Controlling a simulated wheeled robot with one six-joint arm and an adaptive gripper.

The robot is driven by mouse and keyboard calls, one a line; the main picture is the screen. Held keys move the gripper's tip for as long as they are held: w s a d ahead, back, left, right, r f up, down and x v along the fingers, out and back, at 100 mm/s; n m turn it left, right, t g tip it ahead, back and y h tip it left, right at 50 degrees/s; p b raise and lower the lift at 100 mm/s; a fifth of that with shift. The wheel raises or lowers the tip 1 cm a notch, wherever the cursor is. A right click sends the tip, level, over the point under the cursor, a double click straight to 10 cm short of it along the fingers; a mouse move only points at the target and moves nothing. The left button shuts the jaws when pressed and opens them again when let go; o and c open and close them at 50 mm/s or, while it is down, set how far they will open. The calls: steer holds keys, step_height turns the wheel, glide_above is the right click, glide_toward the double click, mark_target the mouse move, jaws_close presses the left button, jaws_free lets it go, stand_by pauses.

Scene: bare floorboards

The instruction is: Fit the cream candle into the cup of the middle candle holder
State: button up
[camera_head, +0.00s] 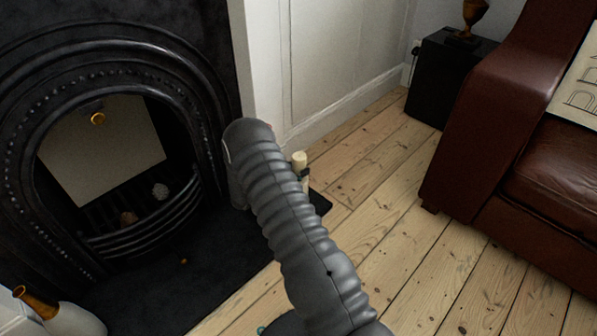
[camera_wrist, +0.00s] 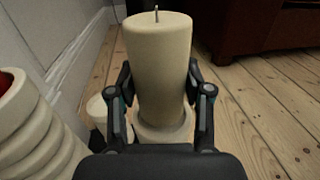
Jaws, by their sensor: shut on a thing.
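The cream candle (camera_wrist: 158,50) stands roughly upright in the wrist view, its wick at the top. My gripper (camera_wrist: 162,88) is shut on it, with one dark finger on each side. A pale round cup (camera_wrist: 165,137), apparently of a candle holder, shows directly below the candle. I cannot tell whether the candle's base is inside the cup or just above it. In the head view the top of the candle (camera_head: 299,158) shows just right of my arm, which hides most of my gripper and the holder.
A cream ribbed object with a red inside (camera_wrist: 35,130) stands close at left, and a smaller pale round piece (camera_wrist: 97,112) is beside my left finger. A dark flat base (camera_head: 320,203) lies on the floorboards. The fireplace (camera_head: 110,35) is left, the brown sofa (camera_head: 480,120) right.

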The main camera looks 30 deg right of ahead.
steer(key=shift+f, duration=0.55)
steer(key=shift+f, duration=0.15)
steer(key=o, duration=1.3)
